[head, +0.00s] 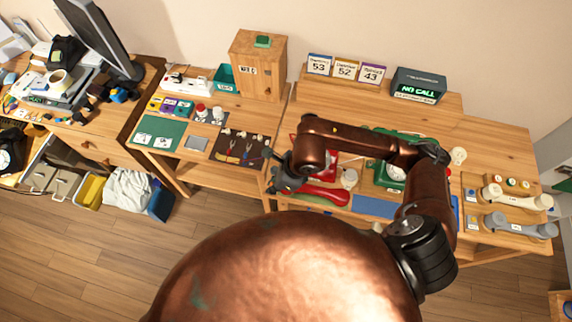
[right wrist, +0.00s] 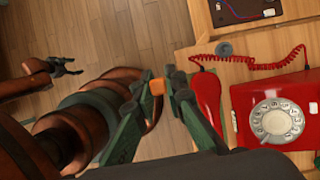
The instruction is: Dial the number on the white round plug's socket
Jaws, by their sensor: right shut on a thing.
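A red dial phone (head: 331,166) stands on the right-hand table, partly hidden by my right arm. Its white rotary dial (right wrist: 277,121) shows clearly in the right wrist view. Its red handset (right wrist: 207,96) lies off it, with a coiled cord. My right gripper (right wrist: 157,88) is shut on a small orange block-like thing (right wrist: 157,87), left of the handset; it also shows in the head view (head: 283,181). My left gripper (right wrist: 68,66) looks open and empty over the floor. A white power strip (head: 187,82) lies on the middle table; its plugs are too small to tell apart.
A green phone (head: 391,184) is partly behind my arm. Cards reading 53, 52 and 43 (head: 345,69) stand at the back, beside a display (head: 418,87) reading NO CALL. Cream (head: 515,198) and grey (head: 518,226) handsets lie at right. A wooden box (head: 258,65) stands left.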

